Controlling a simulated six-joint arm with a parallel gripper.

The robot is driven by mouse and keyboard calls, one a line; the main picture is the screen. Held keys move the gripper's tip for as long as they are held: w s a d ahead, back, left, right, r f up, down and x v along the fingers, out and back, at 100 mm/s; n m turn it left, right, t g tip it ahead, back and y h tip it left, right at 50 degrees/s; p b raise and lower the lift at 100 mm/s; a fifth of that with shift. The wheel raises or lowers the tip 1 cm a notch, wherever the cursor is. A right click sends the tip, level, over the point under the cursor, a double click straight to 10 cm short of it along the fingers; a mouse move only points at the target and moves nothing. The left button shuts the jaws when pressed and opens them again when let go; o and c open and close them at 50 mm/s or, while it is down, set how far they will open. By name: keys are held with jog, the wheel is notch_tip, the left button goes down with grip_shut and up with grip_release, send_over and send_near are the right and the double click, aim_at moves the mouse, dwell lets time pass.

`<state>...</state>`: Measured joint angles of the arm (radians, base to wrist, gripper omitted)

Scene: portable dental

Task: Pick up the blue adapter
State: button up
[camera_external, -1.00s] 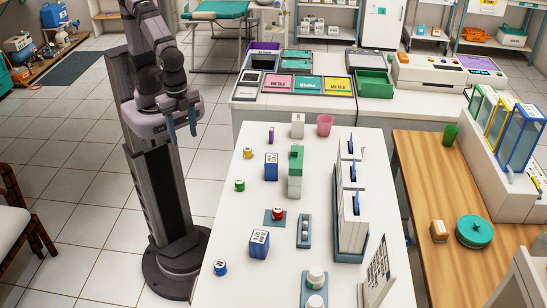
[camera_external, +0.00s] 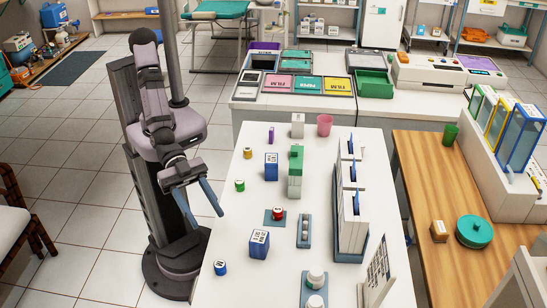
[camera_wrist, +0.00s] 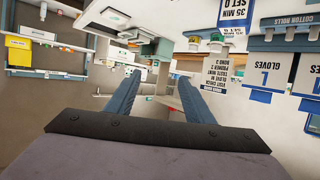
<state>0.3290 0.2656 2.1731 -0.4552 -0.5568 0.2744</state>
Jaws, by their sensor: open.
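A small blue cylinder with a white marked top, which looks like the blue adapter (camera_external: 220,268), stands at the near left corner of the white table (camera_external: 232,225) in the external view. My gripper (camera_external: 205,217) hangs just off the table's left edge, above and beyond the blue adapter and apart from it. Its two long blue fingers are spread with nothing between them. The wrist view shows the open fingers (camera_wrist: 160,78) too, but I cannot make out the adapter there.
Similar small yellow (camera_external: 247,153) and green (camera_external: 239,185) pieces stand along the left edge. A red piece (camera_external: 278,213) sits on a blue-grey pad. A blue-and-white box (camera_external: 259,244) stands right of the adapter. A tall rack (camera_external: 350,240) stands further right.

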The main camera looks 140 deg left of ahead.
jog(key=w+t+y+b, duration=0.1)
jog(key=w+t, duration=0.1)
send_near(223, 270)
jog(key=shift+n, duration=0.3)
jog(key=w, duration=0.2)
jog(key=w+f, duration=0.1)
jog(key=w, duration=0.1)
jog(key=shift+w+f, duration=0.1)
jog(key=shift+w, duration=0.25)
jog(key=shift+w+f+p, duration=0.25)
jog(key=shift+w+p, duration=0.3)
jog(key=shift+w, duration=1.3)
jog(key=shift+w+f+p, duration=0.2)
jog(key=shift+w+p, duration=0.35)
jog(key=shift+w, duration=1.25)
jog(key=shift+c, duration=0.6)
jog(key=c, duration=1)
